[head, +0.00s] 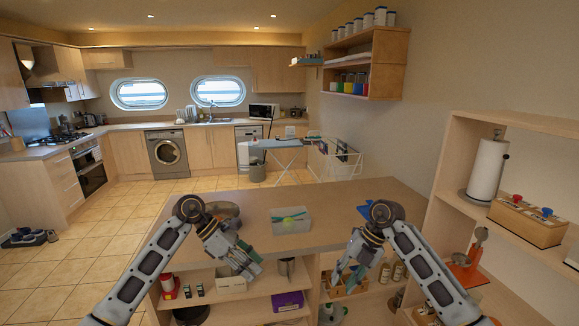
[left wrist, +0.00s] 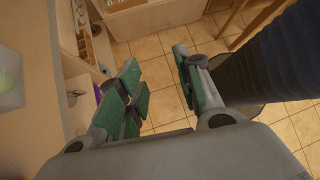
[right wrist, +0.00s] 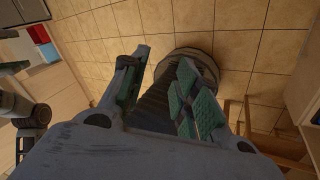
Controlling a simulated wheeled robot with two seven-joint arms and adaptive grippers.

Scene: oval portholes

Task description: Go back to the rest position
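My left gripper (head: 246,262) hangs in front of the near edge of the island counter, left of centre. In the left wrist view its green-padded fingers (left wrist: 160,85) are apart with floor tiles between them, so it is open and empty. My right gripper (head: 345,278) hangs in front of the counter's near edge, right of centre. In the right wrist view its fingers (right wrist: 160,85) are apart with nothing held between them. Both grippers point downward, below the counter top.
The island counter (head: 345,205) carries a clear container (head: 291,220) with something yellow-green inside. Shelves below hold a purple box (head: 288,302) and other goods. A tall shelf unit at right holds a paper towel roll (head: 487,170) and a wooden box (head: 527,222).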

